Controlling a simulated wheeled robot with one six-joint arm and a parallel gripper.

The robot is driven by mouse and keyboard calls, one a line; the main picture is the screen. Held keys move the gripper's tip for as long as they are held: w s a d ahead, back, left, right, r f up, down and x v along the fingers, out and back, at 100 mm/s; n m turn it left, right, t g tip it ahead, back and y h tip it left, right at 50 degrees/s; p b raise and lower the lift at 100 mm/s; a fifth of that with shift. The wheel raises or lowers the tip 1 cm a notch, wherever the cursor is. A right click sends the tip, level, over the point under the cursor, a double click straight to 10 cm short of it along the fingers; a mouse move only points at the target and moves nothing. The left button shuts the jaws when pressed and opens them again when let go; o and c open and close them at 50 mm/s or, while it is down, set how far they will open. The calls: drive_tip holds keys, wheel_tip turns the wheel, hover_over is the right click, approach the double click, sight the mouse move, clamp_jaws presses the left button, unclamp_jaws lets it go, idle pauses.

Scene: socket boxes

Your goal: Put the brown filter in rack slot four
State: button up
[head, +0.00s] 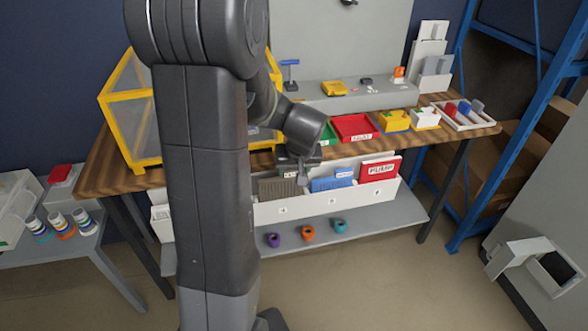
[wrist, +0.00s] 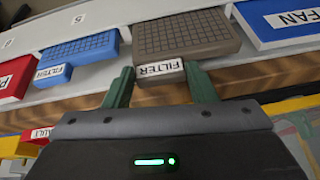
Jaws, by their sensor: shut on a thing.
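The brown filter (head: 276,188) stands in the white rack (head: 315,207), behind the front wall, above a small mark that looks like a 4. Its lower edge is hidden by that wall, so I cannot tell how deep it sits. In the wrist view the brown filter (wrist: 185,36) has a grid face and a tab with a FILTER label. My gripper (wrist: 161,80) is shut on that tab, with one green finger on each side. In the head view my gripper (head: 302,176) is over the rack at the brown filter's top edge.
A blue filter (head: 333,183) and a red PUMP box (head: 380,170) stand to the right in the rack. A blue FAN box (wrist: 278,20) shows beside the brown filter in the wrist view.

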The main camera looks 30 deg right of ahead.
sight(293, 180)
drive_tip(key=shift+f+b, duration=1.35)
drive_tip(key=shift+f, duration=0.25)
drive_tip(key=o, duration=1)
drive_tip(key=p+v, duration=0.1)
drive_tip(key=v, duration=1.3)
drive_tip(key=shift+d+p, duration=0.1)
drive_tip(key=shift+p, duration=0.25)
drive_tip(key=shift+o, duration=0.5)
drive_tip(key=o, duration=0.4)
